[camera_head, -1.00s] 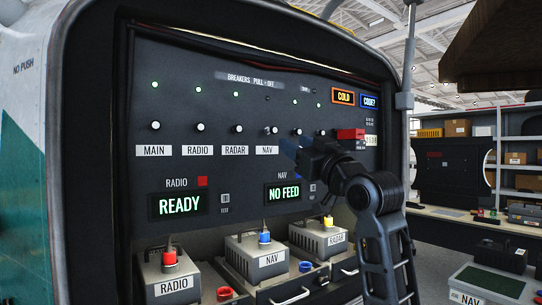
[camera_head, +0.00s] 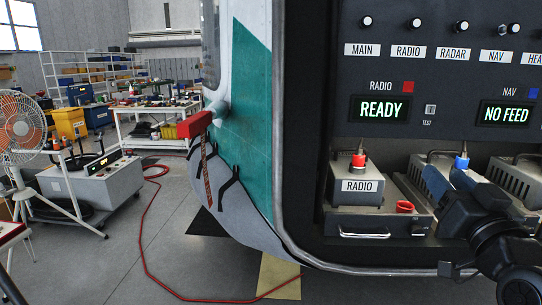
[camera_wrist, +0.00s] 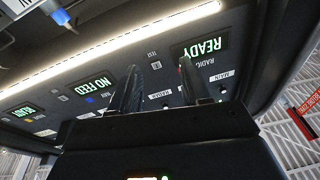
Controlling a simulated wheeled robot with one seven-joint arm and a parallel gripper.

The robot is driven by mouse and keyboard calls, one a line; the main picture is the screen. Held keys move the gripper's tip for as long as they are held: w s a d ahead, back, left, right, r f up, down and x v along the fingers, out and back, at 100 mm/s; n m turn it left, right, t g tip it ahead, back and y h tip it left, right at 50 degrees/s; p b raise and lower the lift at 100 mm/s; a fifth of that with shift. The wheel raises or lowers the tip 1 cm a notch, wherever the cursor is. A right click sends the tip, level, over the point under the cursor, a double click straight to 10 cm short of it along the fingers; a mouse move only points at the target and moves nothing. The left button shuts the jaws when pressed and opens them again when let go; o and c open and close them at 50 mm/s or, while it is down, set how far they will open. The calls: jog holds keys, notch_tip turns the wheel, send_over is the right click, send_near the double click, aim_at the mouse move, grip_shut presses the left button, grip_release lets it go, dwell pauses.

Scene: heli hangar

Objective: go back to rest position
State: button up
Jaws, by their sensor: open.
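My gripper (camera_head: 448,182) is at the lower right of the head view, in front of the equipment boxes under the black breaker panel (camera_head: 450,75). It partly covers the box with the blue plug (camera_head: 461,162). In the wrist view, its two dark fingers (camera_wrist: 158,88) stand apart with nothing visible between them. That view shows the panel upside down beyond the fingers, with the READY (camera_wrist: 201,48) and NO FEED (camera_wrist: 95,83) displays. Whether the fingers touch anything is unclear.
The RADIO box (camera_head: 358,187) with its red plug (camera_head: 359,160) sits on a handled tray left of my gripper. The helicopter's rounded shell (camera_head: 240,195) is further left. A red hose (camera_head: 143,235) lies on the floor. A fan (camera_head: 22,125) and a grey cart (camera_head: 95,185) stand at far left.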

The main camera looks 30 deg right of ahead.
jog(key=s+a+f+n+g+y, duration=0.15)
jog(key=s+a+f, duration=0.25)
jog(key=a+f, duration=0.4)
jog(key=s+a+f+t+y, duration=0.1)
jog(key=s+a+f+y, duration=0.25)
jog(key=a+f, duration=0.4)
jog(key=s+a+f+n+y, duration=0.1)
jog(key=s+a+n, duration=0.1)
jog(key=s, duration=0.4)
jog(key=s+a+f+n+g+y, duration=0.1)
jog(key=s+a+f+n+y, duration=0.1)
jog(key=s+a, duration=0.2)
jog(key=s+a+f+n+g+y, duration=0.1)
jog(key=s+a+f+n, duration=0.1)
jog(key=s, duration=0.7)
jog(key=shift+a+y, duration=0.4)
jog(key=shift+a, duration=0.5)
jog(key=shift+g, duration=0.25)
